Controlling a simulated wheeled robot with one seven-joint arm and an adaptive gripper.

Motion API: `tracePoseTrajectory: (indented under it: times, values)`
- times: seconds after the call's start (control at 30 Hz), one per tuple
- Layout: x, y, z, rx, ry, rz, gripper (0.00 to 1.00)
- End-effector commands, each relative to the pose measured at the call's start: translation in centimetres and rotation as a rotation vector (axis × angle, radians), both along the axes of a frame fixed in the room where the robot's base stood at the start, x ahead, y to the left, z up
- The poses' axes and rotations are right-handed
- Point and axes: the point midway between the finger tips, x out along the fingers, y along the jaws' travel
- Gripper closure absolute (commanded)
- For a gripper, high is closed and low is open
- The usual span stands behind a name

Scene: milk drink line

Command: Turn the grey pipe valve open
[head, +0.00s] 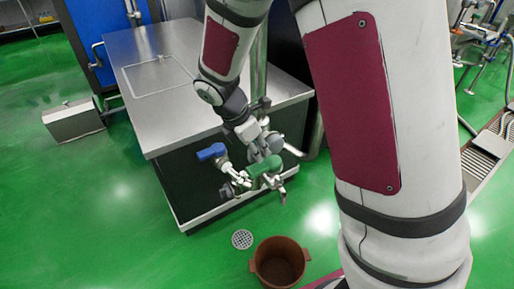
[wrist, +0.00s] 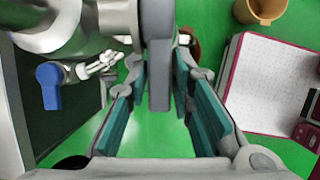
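The grey valve handle (wrist: 158,85) stands between my two fingers in the wrist view, a flat bar pointing toward the camera. My gripper (wrist: 159,68) has teal-padded fingers, one on each side of the handle. They are apart, with narrow gaps showing beside the handle's lower end. Contact near the fingertips cannot be told. In the head view my gripper (head: 265,146) is at the pipe fittings by the metal cabinet's corner, and the grey handle is hard to pick out there. A blue valve handle (head: 211,152) is to its left and a green part (head: 264,167) is just below.
The steel-topped cabinet (head: 165,50) stands behind the pipes. A brown bucket (head: 279,266) is on the green floor below, beside a round drain (head: 242,239). The blue handle (wrist: 47,87) is left of my fingers in the wrist view. The floor at left is mostly clear.

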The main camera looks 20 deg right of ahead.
Motion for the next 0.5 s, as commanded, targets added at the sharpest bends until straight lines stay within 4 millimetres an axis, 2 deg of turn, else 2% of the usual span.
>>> tracePoseTrajectory:
  times: [0.07,0.5]
  values:
    - [0.0,0.0,0.01,0.0,0.0,0.0,1.0]
    - [-0.12,-0.16,0.37,0.031,0.008,-0.003,1.0]
